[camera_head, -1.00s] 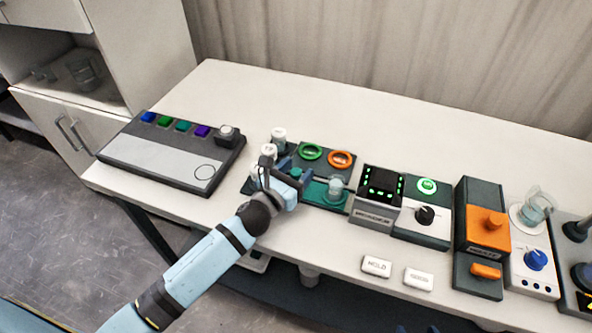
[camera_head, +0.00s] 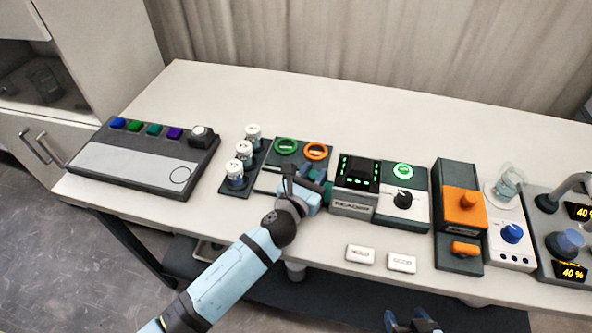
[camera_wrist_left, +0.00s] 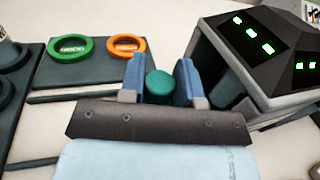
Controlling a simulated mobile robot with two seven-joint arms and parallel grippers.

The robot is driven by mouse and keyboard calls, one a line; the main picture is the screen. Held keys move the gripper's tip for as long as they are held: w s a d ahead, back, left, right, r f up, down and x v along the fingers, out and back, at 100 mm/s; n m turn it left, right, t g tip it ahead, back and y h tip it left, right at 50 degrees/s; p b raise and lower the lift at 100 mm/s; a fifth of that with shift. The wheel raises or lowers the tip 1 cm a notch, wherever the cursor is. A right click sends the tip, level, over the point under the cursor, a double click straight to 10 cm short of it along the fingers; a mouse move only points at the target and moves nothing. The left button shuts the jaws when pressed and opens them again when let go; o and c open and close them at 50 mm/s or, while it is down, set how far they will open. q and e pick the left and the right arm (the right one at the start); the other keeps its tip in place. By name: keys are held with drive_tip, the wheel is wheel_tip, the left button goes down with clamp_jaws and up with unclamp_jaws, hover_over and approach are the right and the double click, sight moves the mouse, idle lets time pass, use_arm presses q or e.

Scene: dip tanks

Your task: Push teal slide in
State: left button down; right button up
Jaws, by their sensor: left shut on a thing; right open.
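My left gripper (camera_head: 306,178) is at the left side of the reader (camera_head: 352,205). In the left wrist view, its blue fingers (camera_wrist_left: 160,80) are shut on the round teal knob (camera_wrist_left: 159,86) of the teal slide. In the head view only a small teal part of the slide (camera_head: 328,190) shows, between the gripper and the reader. The rest of the slide is hidden by the gripper or the reader. The vial on it is not clearly visible. My right gripper (camera_head: 412,322) is open and empty at the bottom edge of the head view.
Three white-capped vials (camera_head: 243,153) stand in a dark rack left of the gripper. A green ring (camera_head: 285,146) and an orange ring (camera_head: 316,151) lie behind it. A dial box (camera_head: 403,200) is right of the reader. Two white labels (camera_head: 360,254) lie in front.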

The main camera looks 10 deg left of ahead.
use_arm(q)
drive_tip(key=shift+s+d, duration=0.1)
drive_tip(key=shift+d, duration=0.05)
drive_tip(key=c, duration=1.1)
unclamp_jaws()
drive_tip(key=shift+d, duration=0.1)
drive_tip(key=shift+o, duration=1.4)
drive_tip(key=shift+d, duration=0.1)
drive_tip(key=shift+s, duration=0.15)
drive_tip(key=b+v, duration=0.1)
drive_tip(key=v, duration=1.1)
drive_tip(key=shift+s+f, duration=0.1)
drive_tip(key=shift+s, duration=0.05)
drive_tip(key=shift+s+a, duration=0.3)
drive_tip(key=shift+s, duration=0.2)
